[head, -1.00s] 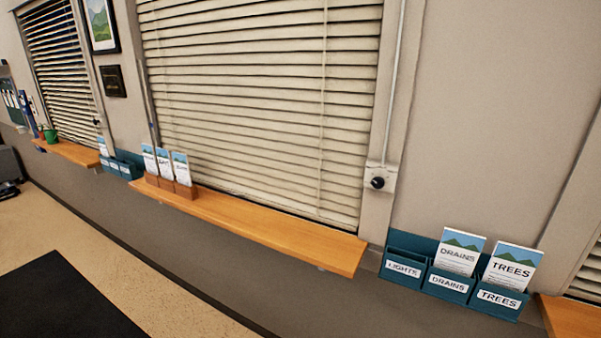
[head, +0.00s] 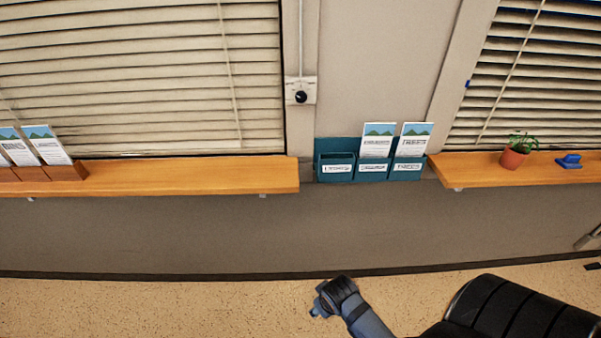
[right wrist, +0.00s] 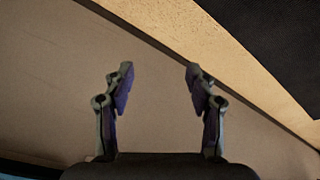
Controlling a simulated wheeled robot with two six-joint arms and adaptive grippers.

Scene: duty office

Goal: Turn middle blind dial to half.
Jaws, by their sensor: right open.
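The blind dial (head: 301,97) is a small black knob on a white plate, on the frame post at the right edge of the large, middle blind (head: 130,75). A thin rod runs up from the plate. The dial's pointer is too small to read. The blind's slats look mostly closed. My right arm enters the head view from the lower right, with its end low over the floor, well below the dial. My right gripper (right wrist: 158,78) is open and empty in the right wrist view, with bare wall and floor beyond its fingers. My left gripper is not in view.
A wooden sill (head: 190,177) juts out below the middle blind. A teal leaflet rack (head: 336,147) hangs right of and below the dial. Another sill (head: 480,172) at right holds a potted plant (head: 514,152) and a blue object (head: 568,161). The wall below the sills is clear.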

